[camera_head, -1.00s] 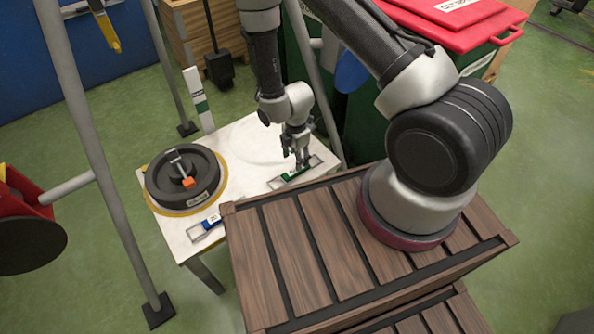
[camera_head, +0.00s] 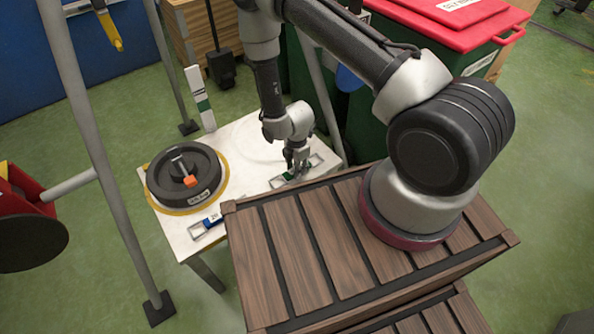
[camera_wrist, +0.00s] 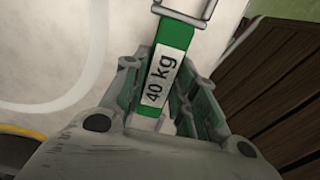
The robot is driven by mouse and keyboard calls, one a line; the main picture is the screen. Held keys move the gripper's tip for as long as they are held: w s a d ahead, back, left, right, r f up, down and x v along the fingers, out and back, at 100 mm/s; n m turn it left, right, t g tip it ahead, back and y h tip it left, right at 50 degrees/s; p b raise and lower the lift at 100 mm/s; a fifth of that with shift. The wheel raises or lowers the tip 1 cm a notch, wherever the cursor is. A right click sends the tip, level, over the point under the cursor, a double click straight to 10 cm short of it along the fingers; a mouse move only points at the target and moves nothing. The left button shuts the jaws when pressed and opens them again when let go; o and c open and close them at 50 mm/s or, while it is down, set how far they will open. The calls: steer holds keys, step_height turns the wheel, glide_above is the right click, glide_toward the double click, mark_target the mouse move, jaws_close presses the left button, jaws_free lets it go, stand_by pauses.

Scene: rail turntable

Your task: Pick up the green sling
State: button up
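The green sling (camera_wrist: 177,37) is a green strap with a white "40 kg" label and a metal buckle end. It lies on the white table, and it also shows in the head view (camera_head: 279,181), partly hidden by my gripper. My gripper (camera_head: 297,170) points down at the sling's middle. In the wrist view my gripper (camera_wrist: 162,75) is open, with one finger on each side of the strap near the label. The lower part of the strap is hidden by my gripper's body.
A blue sling (camera_head: 211,222) lies at the front of the white table (camera_head: 248,150). A dark round turntable (camera_head: 160,185) with an orange knob stands at left. A slatted wooden crate (camera_head: 300,240) is close in front. A grey post (camera_head: 95,150) rises at left.

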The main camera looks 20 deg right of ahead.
jaws_close()
step_height(320, 180, up, 10)
stand_by(0.4)
stand_by(0.7)
